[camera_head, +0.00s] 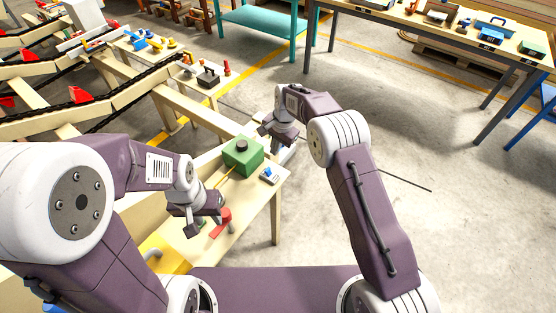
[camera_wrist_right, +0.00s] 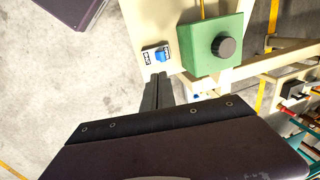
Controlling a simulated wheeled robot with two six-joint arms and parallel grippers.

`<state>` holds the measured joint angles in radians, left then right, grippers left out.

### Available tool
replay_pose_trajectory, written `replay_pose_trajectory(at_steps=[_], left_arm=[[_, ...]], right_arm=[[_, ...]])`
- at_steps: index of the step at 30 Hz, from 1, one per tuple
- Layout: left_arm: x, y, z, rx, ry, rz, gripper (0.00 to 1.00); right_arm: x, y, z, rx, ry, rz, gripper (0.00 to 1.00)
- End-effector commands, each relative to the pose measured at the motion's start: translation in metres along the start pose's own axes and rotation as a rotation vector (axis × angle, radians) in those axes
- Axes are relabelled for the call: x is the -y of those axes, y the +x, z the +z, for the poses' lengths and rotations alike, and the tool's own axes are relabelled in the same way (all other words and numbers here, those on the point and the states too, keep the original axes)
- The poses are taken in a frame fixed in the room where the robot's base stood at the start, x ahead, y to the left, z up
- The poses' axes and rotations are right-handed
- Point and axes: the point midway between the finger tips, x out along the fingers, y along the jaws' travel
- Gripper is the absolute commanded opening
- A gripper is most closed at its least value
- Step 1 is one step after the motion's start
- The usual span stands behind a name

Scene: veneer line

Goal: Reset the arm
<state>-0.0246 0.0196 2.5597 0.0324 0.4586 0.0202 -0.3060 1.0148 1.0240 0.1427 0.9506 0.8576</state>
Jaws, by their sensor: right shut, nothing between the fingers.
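My left gripper (camera_head: 193,229) hangs over the light wooden bench, pointing down beside a red handle (camera_head: 224,216). The picture does not show clearly whether its fingers are apart.
A conveyor with dark chains (camera_head: 110,96) runs at the left. A small table with tools (camera_head: 208,78) stands behind the bench. A teal table (camera_head: 262,22) and a wooden table with boxes (camera_head: 460,36) are at the back. Open concrete floor (camera_head: 440,140) lies to the right.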

Motion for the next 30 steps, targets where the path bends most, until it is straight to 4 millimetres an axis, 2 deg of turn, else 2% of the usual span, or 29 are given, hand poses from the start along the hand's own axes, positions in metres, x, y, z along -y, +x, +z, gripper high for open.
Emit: replay_pose_trajectory(at_steps=[5, 20, 23, 25, 27, 30], left_arm=[[0.0, 0.001, 0.0, 0.0, 0.0, 0.0, 0.36], [0.0, 0.001, 0.0, 0.0, 0.0, 0.0, 0.36], [0.0, 0.0, 0.0, 0.0, 0.0, 0.0, 0.36], [0.0, 0.0, 0.0, 0.0, 0.0, 0.0, 0.36], [0.0, 0.001, 0.0, 0.0, 0.0, 0.0, 0.36], [0.0, 0.001, 0.0, 0.0, 0.0, 0.0, 0.36]], right_arm=[[0.004, -0.009, 0.0, 0.0, -0.001, 0.001, 0.0], [0.002, -0.009, -0.003, -0.001, 0.005, 0.001, 0.0], [0.006, -0.031, -0.016, -0.03, 0.021, -0.032, 0.0], [0.009, -0.062, -0.03, -0.065, 0.038, -0.071, 0.0], [-0.007, -0.097, -0.038, -0.085, 0.07, -0.082, 0.0], [-0.044, -0.129, -0.037, -0.101, 0.106, -0.069, 0.0]])
